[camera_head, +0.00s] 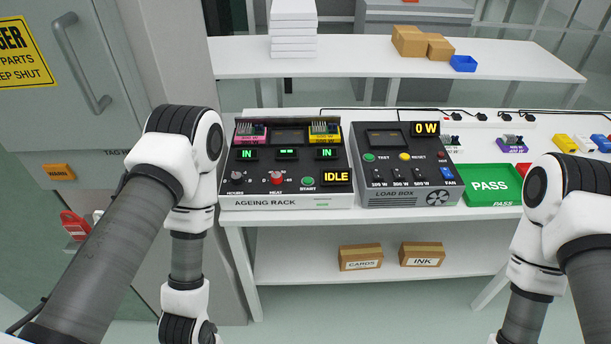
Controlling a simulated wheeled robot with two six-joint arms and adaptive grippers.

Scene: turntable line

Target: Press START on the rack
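The ageing rack (290,202), a dark box on the white table, stands left of centre. Its green START button (308,182) is at the lower right of its panel, beside a yellow IDLE display (337,177). Two units, one pink-based (250,134) and one yellow-based (324,132), sit in its top slots, each above a green IN light. The HOURS knob and red HEAT knob (277,178) are left of START. My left arm comes down left of the rack and my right arm is at the right; both grippers are out of the frame. Nothing covers START.
The load box (410,198), showing 0 W, stands right of the rack. Further right are a green PASS tray (480,198), a purple unit (511,143) and yellow and blue pieces. A grey cabinet (60,110) stands left. A lower shelf holds CARDS and INK boxes.

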